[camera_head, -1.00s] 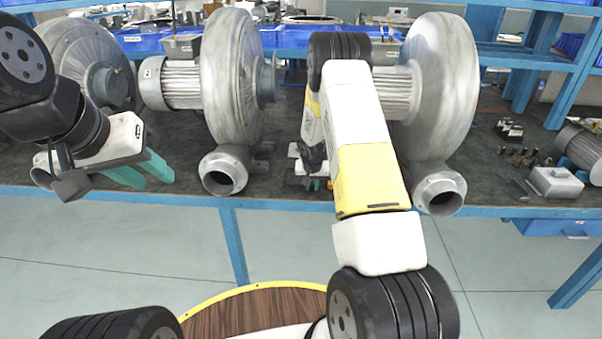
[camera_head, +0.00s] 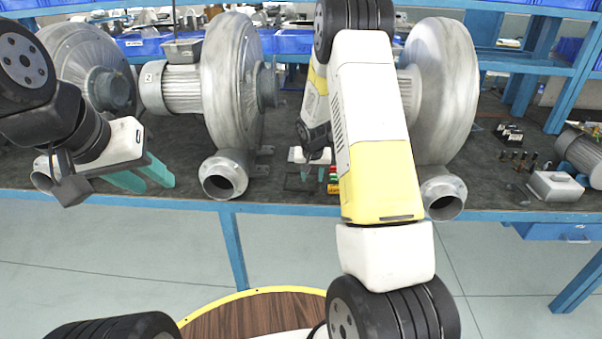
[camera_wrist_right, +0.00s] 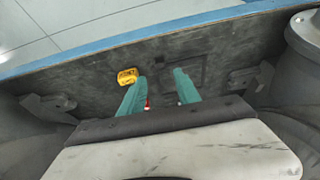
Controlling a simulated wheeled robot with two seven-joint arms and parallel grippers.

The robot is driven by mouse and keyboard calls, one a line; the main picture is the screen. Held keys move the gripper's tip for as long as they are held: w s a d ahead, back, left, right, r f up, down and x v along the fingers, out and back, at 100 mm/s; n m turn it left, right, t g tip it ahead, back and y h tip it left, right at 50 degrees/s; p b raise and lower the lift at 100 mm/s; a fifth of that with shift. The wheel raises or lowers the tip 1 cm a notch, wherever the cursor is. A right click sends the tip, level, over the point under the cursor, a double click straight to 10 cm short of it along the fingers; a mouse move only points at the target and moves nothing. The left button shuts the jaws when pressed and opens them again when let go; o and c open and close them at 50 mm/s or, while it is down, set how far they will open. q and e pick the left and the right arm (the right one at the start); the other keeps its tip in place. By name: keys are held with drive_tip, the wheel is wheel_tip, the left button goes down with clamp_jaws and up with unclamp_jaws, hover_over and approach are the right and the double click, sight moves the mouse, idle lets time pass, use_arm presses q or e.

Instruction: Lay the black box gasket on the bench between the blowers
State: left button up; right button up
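The black gasket appears as a thin, dark square outline (camera_wrist_right: 206,70) flat on the dark bench, hard to tell from the surface. It also shows in the head view (camera_head: 300,190), between the two blowers. My right gripper (camera_wrist_right: 160,76) is open just above it, fingers apart and nothing held between them; in the head view the gripper (camera_head: 316,178) is partly hidden by my arm. The left blower (camera_head: 232,85) and right blower (camera_head: 447,90) stand upright either side. My left gripper (camera_head: 148,176) is open and empty at the far left, over the bench's front edge.
A yellow object (camera_wrist_right: 127,76) lies close beside the right gripper's left finger. A grey box (camera_head: 555,186) and several small fittings sit at the bench's right. Another blower (camera_head: 85,65) stands at the far left. The blue front edge (camera_head: 275,204) bounds the bench.

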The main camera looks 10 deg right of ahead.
drive_tip(key=s+a+r+n+t+y, duration=0.1)
drive_tip(key=s+a+r, duration=0.1)
drive_tip(key=s+r, duration=0.75)
drive_tip(key=s+a+r+y, duration=0.1)
drive_tip(key=s+r, duration=0.5)
drive_tip(key=r, duration=0.7)
drive_tip(key=s+a+r+n, duration=0.1)
drive_tip(key=s+a+r, duration=0.1)
drive_tip(key=s, duration=0.8)
drive_tip(key=s+a+r+n+y, duration=0.1)
drive_tip(key=s+a+r, duration=0.2)
drive_tip(key=s, duration=0.6)
drive_tip(key=shift+s+r+n+t, duration=0.35)
drive_tip(key=shift+r+n+t, duration=0.05)
drive_tip(key=shift+r, duration=0.35)
